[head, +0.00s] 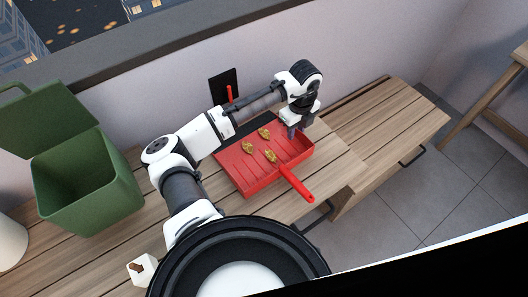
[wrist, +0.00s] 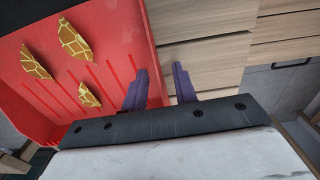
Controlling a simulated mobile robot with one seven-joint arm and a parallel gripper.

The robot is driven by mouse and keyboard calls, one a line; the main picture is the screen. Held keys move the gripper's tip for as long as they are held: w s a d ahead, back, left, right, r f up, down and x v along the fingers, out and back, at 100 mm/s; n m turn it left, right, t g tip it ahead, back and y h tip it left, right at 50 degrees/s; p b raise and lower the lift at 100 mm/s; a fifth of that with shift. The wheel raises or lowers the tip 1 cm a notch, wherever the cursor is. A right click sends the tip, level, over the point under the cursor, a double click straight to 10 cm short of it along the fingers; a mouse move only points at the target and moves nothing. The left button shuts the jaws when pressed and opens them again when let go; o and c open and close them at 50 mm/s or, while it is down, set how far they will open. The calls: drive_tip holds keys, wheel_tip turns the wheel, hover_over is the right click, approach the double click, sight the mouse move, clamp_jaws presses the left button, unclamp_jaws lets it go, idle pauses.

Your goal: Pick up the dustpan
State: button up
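The red dustpan (head: 240,176) lies on the wooden cabinet top, its handle (head: 297,184) pointing to the front right in the head view. Three golden-brown patterned pieces lie in it, one of them (wrist: 74,40) clear in the wrist view. My gripper (head: 297,131) is at the dustpan's right side, away from the handle. In the wrist view my gripper (wrist: 159,85) is open, its purple fingers apart. The dustpan's right wall (wrist: 153,50) shows between the fingers, with the left finger over the pan's inside. I cannot tell whether either finger touches it. The handle is out of the wrist view.
A green bin (head: 90,190) with its lid up stands at the left. A black item with a red handle (head: 229,94) is upright by the wall behind the dustpan. The wooden top to the right (head: 385,125) is clear.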

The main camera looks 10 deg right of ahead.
clamp_jaws()
drive_tip(key=shift+r, duration=0.15)
